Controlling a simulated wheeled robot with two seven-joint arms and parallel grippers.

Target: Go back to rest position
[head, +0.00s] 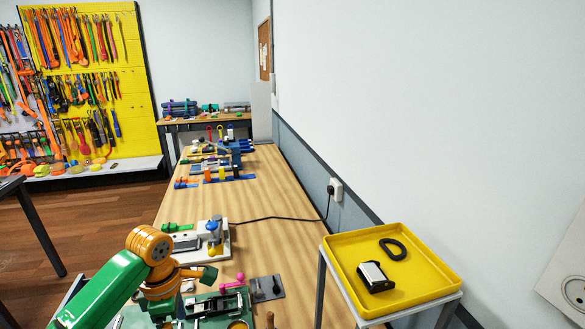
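My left arm, green and orange, comes in from the lower left over the near end of the wooden workbench (262,200). Its orange wrist end, with my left gripper (205,273), is above the cluttered near part of the bench. The fingers are small and partly hidden by the arm, so I cannot tell whether they are open or shut, or whether they hold anything. My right gripper is not in view.
A grey-white device (205,240) has a black cable to a wall outlet (336,189). A green fixture (215,308) and grey plate (267,288) lie nearby. A yellow tray (440,277) holds a black ring (393,249) and black-silver piece (375,277). Mid-bench is mostly clear.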

